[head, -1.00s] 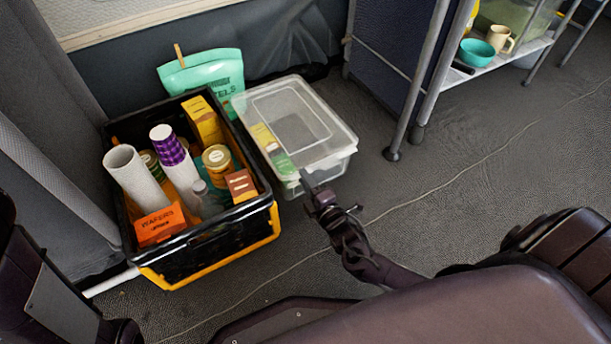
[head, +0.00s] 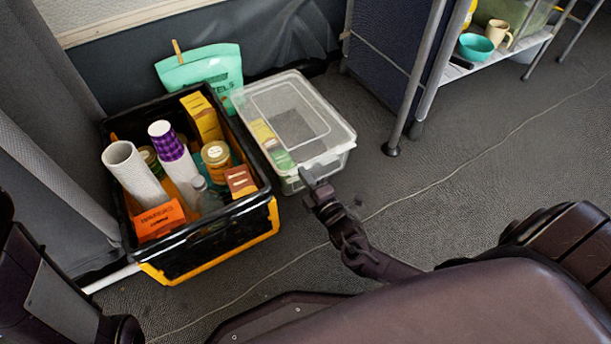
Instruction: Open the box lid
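A clear plastic box (head: 322,170) stands on the floor, with small yellow and green packets showing through it at its left end. Its translucent lid (head: 290,105) lies on top and looks closed. My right gripper (head: 308,176) is at the box's near edge, with its tip at or close to the lid rim. I cannot tell if it touches the rim, or whether its fingers are open or shut. My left gripper is not in view.
A black and yellow crate (head: 262,235) full of groceries stands directly left of the box. A teal bag (head: 215,72) is behind it. A metal shelf (head: 470,68) with a teal bowl (head: 476,47) and a beige mug (head: 498,33) stands to the right. The floor (head: 450,160) on the right is clear.

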